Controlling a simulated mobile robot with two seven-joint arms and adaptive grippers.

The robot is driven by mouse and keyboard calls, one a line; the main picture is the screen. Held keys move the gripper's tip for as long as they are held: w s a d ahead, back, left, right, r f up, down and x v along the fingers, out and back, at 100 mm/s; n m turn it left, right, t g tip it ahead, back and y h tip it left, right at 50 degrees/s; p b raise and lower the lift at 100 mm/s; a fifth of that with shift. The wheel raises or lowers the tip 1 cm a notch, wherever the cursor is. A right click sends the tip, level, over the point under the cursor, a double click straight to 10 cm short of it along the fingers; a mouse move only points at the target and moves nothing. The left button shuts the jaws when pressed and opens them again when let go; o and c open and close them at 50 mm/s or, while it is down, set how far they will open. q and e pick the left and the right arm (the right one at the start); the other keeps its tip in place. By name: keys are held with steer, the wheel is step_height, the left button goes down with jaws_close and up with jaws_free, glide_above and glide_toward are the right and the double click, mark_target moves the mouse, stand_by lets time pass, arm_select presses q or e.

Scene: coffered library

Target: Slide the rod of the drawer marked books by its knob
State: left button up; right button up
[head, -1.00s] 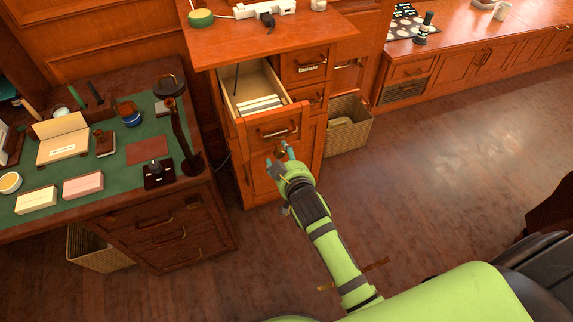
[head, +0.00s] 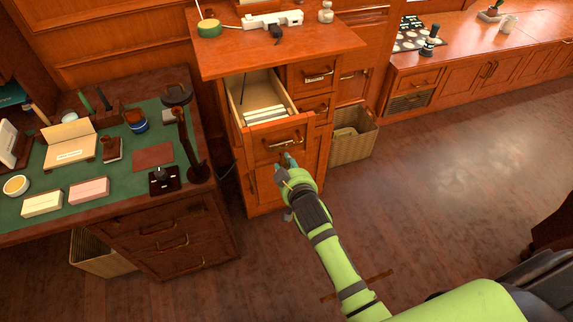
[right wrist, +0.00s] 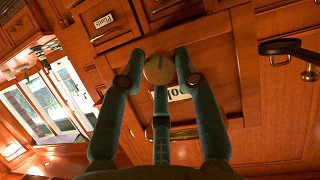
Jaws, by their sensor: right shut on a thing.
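In the right wrist view a round, pale wooden knob (right wrist: 159,68) sits between the fingertips of my right gripper (right wrist: 160,72), which is shut on it. A white label (right wrist: 178,93) is just behind the fingers; only an "O" of it can be read. In the head view my right gripper (head: 288,165) is low at the front of the open drawer (head: 279,142), which holds several pale cards (head: 266,115). The knob is hidden there by the gripper. I cannot make out the rod in either view. My left gripper is not in view.
Above the drawer a wooden top (head: 285,50) juts out. A drawer labelled Plants (right wrist: 104,20) is near in the wrist view. A desk (head: 190,235) stands left, a woven bin (head: 352,145) right of the cabinet. The floor (head: 430,170) to the right is clear.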

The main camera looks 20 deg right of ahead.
steer(key=shift+s+a+f+p, duration=0.15)
steer(key=shift+s+p, duration=0.25)
steer(key=shift+s, duration=0.9)
steer(key=shift+s+p, duration=0.75)
steer(key=shift+s, duration=0.85)
steer(key=o, duration=1.2)
steer(key=shift+w, duration=0.1)
steer(key=v, duration=1.2)
